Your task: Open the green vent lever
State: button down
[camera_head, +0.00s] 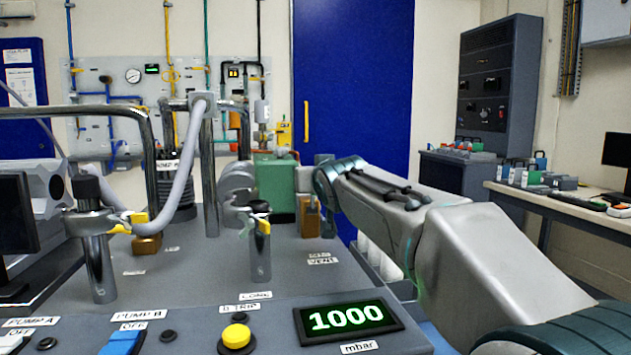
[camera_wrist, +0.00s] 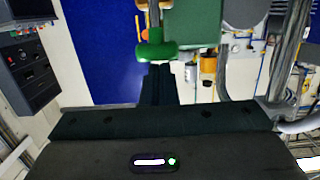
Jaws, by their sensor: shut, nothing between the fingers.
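The green vent lever (camera_wrist: 157,51) shows in the wrist view as a bright green handle on a thin metal stem, top centre. My gripper (camera_wrist: 158,72) is shut and empty, its dark fingers pointing at the lever. The fingertips appear just below the handle in that picture; I cannot tell whether they touch it. In the head view a brass valve block (camera_head: 310,219) stands behind the vent label (camera_head: 322,260). My arm's wrist hides the top of that block, and neither the lever nor my fingers can be made out there.
A green box (camera_head: 275,187) stands just left of the brass block. Steel pipes (camera_head: 209,175) and a metal post with a black knob (camera_head: 260,250) rise from the grey bench top (camera_head: 190,275). A display (camera_head: 348,317) reads 1000 mbar. A blue door (camera_head: 352,80) is behind.

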jog(key=shift+s+f, duration=0.15)
jog(key=shift+f, duration=0.5)
notch_tip(320, 180, up, 4)
jog(key=r+p, duration=0.1)
jog(key=p, duration=0.2)
jog(key=s+d+f, duration=0.1)
jog(key=s+f, duration=0.1)
jog(key=s, duration=0.7)
jog(key=shift+d+p, duration=0.3)
jog(key=shift+p, duration=0.1)
jog(key=s+d+g+h+p, duration=0.1)
jog(key=s+d+g+p, duration=0.2)
jog(key=s+p, duration=0.5)
jog(key=s+d+f+m+g+p, duration=0.1)
jog(key=s+d+g+p, duration=0.2)
jog(key=s+g+p, duration=0.3)
jog(key=s+d+f+m+g+h+p, duration=0.1)
jog(key=s+d+g+p, duration=0.2)
jog(key=s+p, duration=0.9)
jog(key=g+p, duration=0.1)
jog(key=p, duration=0.4)
jog(key=shift+d+h, duration=0.3)
